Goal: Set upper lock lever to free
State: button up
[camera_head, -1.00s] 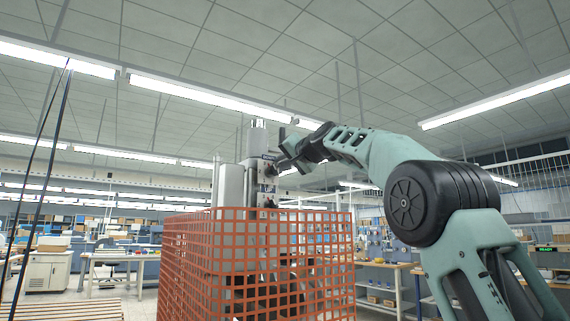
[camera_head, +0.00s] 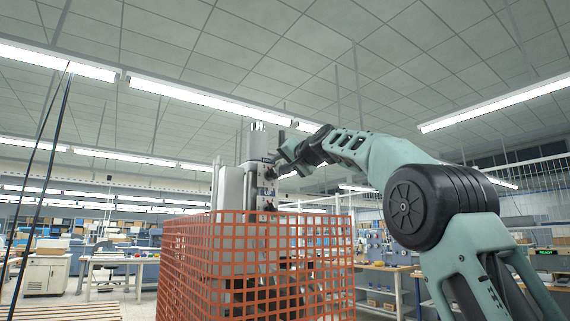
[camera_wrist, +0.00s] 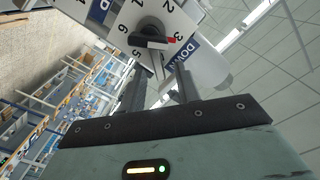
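The stamping machine (camera_head: 232,190) stands upright at the middle of the head view, with labels and dark knobs on its right side. My gripper (camera_head: 286,152) is at the upper right of this machine. In the wrist view my gripper (camera_wrist: 158,76) has its two fingers apart, with a thin metal piece (camera_wrist: 157,64) showing between or just beyond them. Ahead is a white numbered dial plate (camera_wrist: 130,30) with a black, red-tipped knob (camera_wrist: 152,40). A blue DOWN label (camera_wrist: 182,62) is right of it. I cannot tell which part is the upper lock lever, or its setting.
An orange mesh guard (camera_head: 258,265) surrounds the machine's lower part; the upper part rises above it. Shelves (camera_head: 375,290) stand at the right and a workbench (camera_head: 118,262) at the left. Dark cables (camera_head: 48,160) hang at the far left. Space above the machine is clear.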

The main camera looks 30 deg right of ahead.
jog(key=s+b, duration=0.6)
jog(key=s, duration=1.1)
jog(key=shift+s+d+b, duration=0.2)
jog(key=shift+d+b, duration=0.15)
